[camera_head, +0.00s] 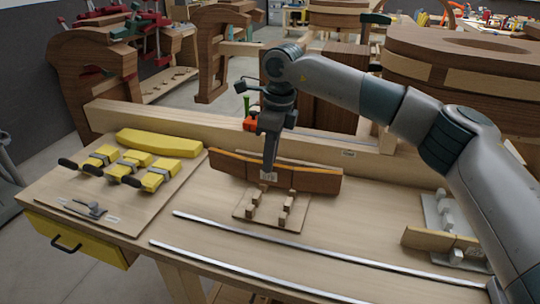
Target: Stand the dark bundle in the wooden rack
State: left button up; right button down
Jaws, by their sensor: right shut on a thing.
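The dark bundle (317,181), a long, slightly curved brown wooden piece with a small pale label, lies crosswise at the middle of the bench. My right gripper (269,171) comes down from above and is shut on its middle. The wooden rack (272,219), a pale base with short upright pegs in two rows, is just in front of and below the bundle. The bundle's lower edge overlaps the rack's far end in the picture; I cannot tell whether it touches the rack. My left gripper is out of view.
A board (92,204) with yellow-and-black clamps and a yellow curved piece (158,143) is at the left. Two metal rails (330,249) cross the front. A grey rack (447,216) and a tan wooden piece (428,239) are at the right. A long beam (330,146) runs behind.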

aim_at(270, 183)
jog(key=shift+f+b, duration=0.7)
jog(key=shift+f, duration=1.5)
notch_tip(270, 183, down, 3)
jog(key=shift+r+b, duration=0.15)
jog(key=shift+b, duration=0.95)
jog(key=shift+f, duration=0.2)
jog(key=shift+f+b, duration=1.1)
jog(key=shift+f, duration=0.05)
jog(key=shift+f+b, duration=0.3)
jog(key=shift+f, duration=0.15)
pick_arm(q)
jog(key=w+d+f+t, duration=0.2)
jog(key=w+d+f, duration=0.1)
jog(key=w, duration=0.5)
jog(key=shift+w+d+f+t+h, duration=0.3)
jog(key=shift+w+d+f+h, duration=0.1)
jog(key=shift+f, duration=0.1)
pick_arm(e)
jog(key=shift+f, duration=0.1)
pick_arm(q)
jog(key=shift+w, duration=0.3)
